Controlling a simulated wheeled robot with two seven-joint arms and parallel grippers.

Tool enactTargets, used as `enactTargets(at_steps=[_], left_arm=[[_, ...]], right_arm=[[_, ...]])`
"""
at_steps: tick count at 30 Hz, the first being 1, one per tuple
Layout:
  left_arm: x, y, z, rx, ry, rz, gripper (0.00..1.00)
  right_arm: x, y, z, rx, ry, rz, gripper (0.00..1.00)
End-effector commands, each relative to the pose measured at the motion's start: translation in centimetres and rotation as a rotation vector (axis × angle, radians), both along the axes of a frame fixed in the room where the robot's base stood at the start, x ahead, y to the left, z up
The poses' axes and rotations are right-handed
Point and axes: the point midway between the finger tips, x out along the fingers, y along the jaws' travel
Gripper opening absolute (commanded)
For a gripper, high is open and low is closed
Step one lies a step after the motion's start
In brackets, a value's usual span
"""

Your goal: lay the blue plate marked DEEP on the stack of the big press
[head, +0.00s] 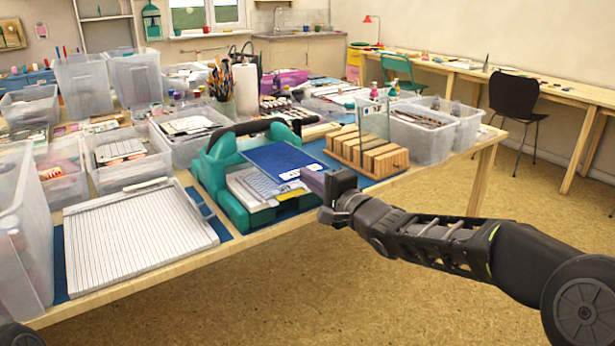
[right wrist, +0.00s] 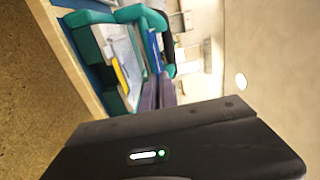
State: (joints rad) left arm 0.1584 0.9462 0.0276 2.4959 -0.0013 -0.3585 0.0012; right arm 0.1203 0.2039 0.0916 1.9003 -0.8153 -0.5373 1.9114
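The blue plate (head: 277,157) has a white label at its near corner; I cannot read the marking. My right gripper (head: 309,181) is shut on the plate's near right edge. The big press (head: 215,168) is teal with a dark handle, and its stack (head: 257,188) of pale sheets lies inside. The plate is over the stack, seemingly a little above it, and hides its back part. In the right wrist view the plate (right wrist: 153,50) shows edge-on between the fingers (right wrist: 158,92), beside the stack (right wrist: 120,50).
A white ribbed board (head: 135,240) lies left of the press. A wooden block rack (head: 368,155) with a clear upright pane stands close to its right. Clear bins (head: 20,220) crowd the left, and a paper roll (head: 246,90) stands behind. The floor in front is free.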

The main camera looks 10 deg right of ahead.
Motion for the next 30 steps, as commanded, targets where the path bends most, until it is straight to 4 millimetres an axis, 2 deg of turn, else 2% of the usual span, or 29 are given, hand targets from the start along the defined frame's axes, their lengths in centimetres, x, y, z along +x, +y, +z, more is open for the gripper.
enactTargets(at_steps=[4, 12, 30], left_arm=[[0.0, 0.0, 0.5, 0.000, 0.000, 0.000, 0.36], [0.0, 0.0, -0.3, 0.000, 0.000, 0.000, 0.36], [0.0, 0.0, -0.1, 0.000, -0.001, 0.000, 0.36]], right_arm=[[-0.2, -0.2, 0.1, 0.004, -0.005, -0.005, 0.00], [-0.2, -0.1, -1.5, 0.003, -0.007, -0.003, 0.00], [0.0, -0.1, -2.0, 0.003, -0.007, -0.004, 0.00]])
